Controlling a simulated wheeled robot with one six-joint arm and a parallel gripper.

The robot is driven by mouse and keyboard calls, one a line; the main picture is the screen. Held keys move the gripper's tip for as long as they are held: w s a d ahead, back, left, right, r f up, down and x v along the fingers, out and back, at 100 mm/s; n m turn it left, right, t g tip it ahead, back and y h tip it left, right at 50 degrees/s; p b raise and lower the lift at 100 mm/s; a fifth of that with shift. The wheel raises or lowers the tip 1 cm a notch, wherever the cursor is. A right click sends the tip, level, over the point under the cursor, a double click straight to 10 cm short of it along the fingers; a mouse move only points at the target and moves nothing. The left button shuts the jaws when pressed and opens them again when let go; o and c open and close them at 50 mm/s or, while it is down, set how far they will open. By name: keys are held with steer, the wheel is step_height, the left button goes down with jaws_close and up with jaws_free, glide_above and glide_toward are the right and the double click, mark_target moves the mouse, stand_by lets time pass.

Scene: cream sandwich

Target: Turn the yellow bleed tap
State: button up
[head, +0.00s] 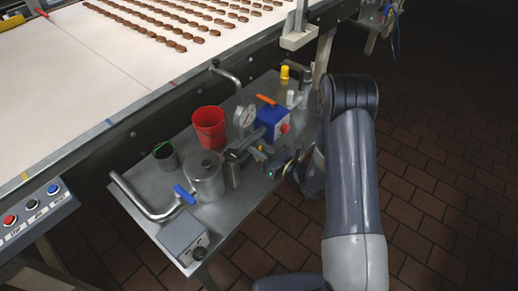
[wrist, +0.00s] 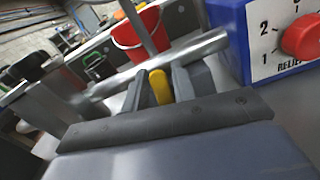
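The yellow bleed tap (wrist: 160,87) shows in the wrist view as a short, rounded yellow handle just in front of a grey metal pipe (wrist: 205,48). My gripper (wrist: 160,90) has one dark finger on each side of the handle, and the handle fills the narrow gap between them. In the head view, my gripper (head: 238,158) is low over the metal bench, between the metal canister and the blue box.
A blue box (head: 270,118) with a red knob stands beside the gripper. A metal canister (head: 206,180) with a blue lever, a red bucket (head: 209,127), a gauge (head: 244,116) and a yellow-capped fitting (head: 284,73) crowd the bench. A conveyor (head: 80,90) runs behind.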

steer(key=b+v, duration=0.2)
steer(key=v, duration=0.8)
steer(key=shift+s+d, duration=0.2)
steer(key=shift+s, duration=0.05)
steer(key=shift+w, duration=0.1)
steer(key=p+x, duration=0.2)
steer(key=x, duration=0.9)
steer(key=shift+a, duration=0.1)
steer(key=shift+d+m+p, duration=0.3)
steer(key=shift+m+p, duration=0.1)
steer(key=shift+p, duration=0.35)
steer(key=shift+f+b, duration=0.1)
steer(key=shift+b, duration=0.2)
